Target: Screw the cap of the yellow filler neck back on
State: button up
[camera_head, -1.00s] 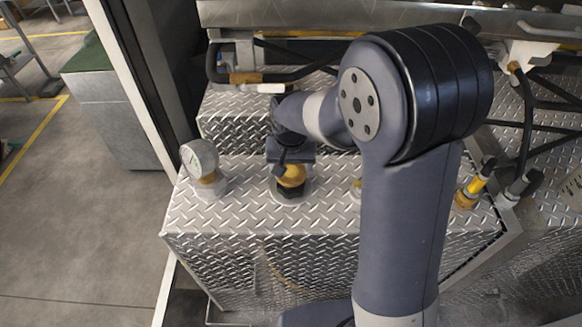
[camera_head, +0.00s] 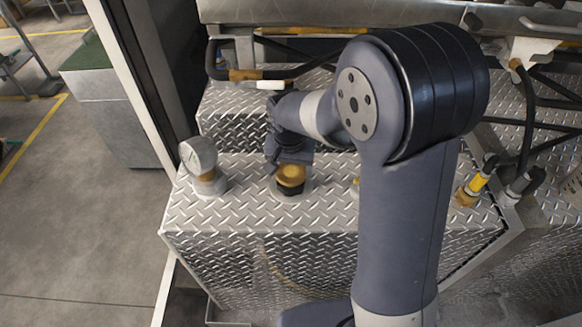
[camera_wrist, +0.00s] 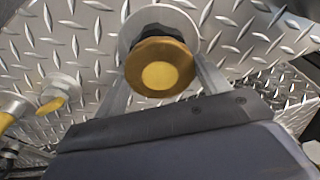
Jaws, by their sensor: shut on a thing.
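The yellow cap (camera_head: 291,175) sits at the top of the black filler neck (camera_head: 288,193) on the diamond-plate tank. In the wrist view the round cap (camera_wrist: 160,74) lies between my two fingers, with the black neck (camera_wrist: 155,30) and its pale flange behind it. My gripper (camera_head: 289,170) is shut on the cap from above. The cap looks in line with the neck. Whether it is threaded on cannot be told, as the joint between them is partly hidden.
A round gauge (camera_head: 198,157) stands left of the neck on the tank top (camera_head: 240,205). A yellow-banded hose fitting (camera_head: 476,184) is at the right. Black hoses and a rail run behind. Another small yellow fitting is mostly hidden by my arm.

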jog(key=m, duration=0.3)
dwell(0.4)
jog(key=m, duration=0.2)
jog(key=shift+w+a+m+h+b, duration=0.1)
jog(key=shift+m+h+b, duration=0.2)
jog(key=shift+m+b, duration=0.1)
jog(key=shift+m+g, duration=0.3)
jog(key=shift+m, duration=1)
jog(key=m, duration=0.3)
jog(key=shift+m+h, duration=0.3)
jog(key=shift+m, duration=0.1)
jog(key=shift+m+g, duration=0.3)
jog(key=shift+m, duration=0.4)
